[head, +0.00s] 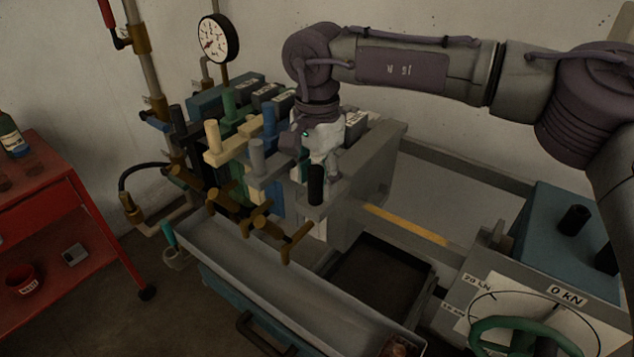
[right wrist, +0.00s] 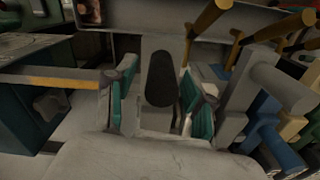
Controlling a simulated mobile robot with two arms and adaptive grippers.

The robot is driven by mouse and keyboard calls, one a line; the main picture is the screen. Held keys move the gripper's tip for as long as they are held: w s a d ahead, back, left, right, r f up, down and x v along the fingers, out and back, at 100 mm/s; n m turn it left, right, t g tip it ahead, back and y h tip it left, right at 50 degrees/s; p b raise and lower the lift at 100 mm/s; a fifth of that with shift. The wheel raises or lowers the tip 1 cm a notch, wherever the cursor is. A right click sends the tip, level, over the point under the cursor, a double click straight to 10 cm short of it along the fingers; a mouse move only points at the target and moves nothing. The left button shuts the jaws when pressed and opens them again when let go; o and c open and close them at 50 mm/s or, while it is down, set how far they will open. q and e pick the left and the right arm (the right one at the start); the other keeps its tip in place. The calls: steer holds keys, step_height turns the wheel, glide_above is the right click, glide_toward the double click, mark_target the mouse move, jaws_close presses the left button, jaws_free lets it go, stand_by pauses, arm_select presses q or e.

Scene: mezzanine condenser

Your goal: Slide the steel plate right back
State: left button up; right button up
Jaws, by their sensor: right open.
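The grey steel plate (head: 372,175) stands upright at the right end of a row of coloured plates. A black upright handle (head: 316,186) sits on a grey lug at its front; this handle also shows in the right wrist view (right wrist: 160,80). My right gripper (head: 322,160) is over the lug, just behind the handle in the head view. In the right wrist view its teal-padded fingers (right wrist: 162,105) are open, one on each side of the handle, with gaps visible. How deep the handle sits between them I cannot tell. My left gripper is not in view.
Coloured plates with peg handles (head: 240,140) stand close on the left. Brass taps (head: 285,240) stick out over a long grey trough (head: 215,245). A rail with a yellow stripe (head: 405,222) runs right to a blue block (head: 560,225) and green handwheel (head: 520,338). Open space lies between.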

steer(key=shift+f, duration=1.15)
steer(key=shift+a, duration=0.1)
jaws_close()
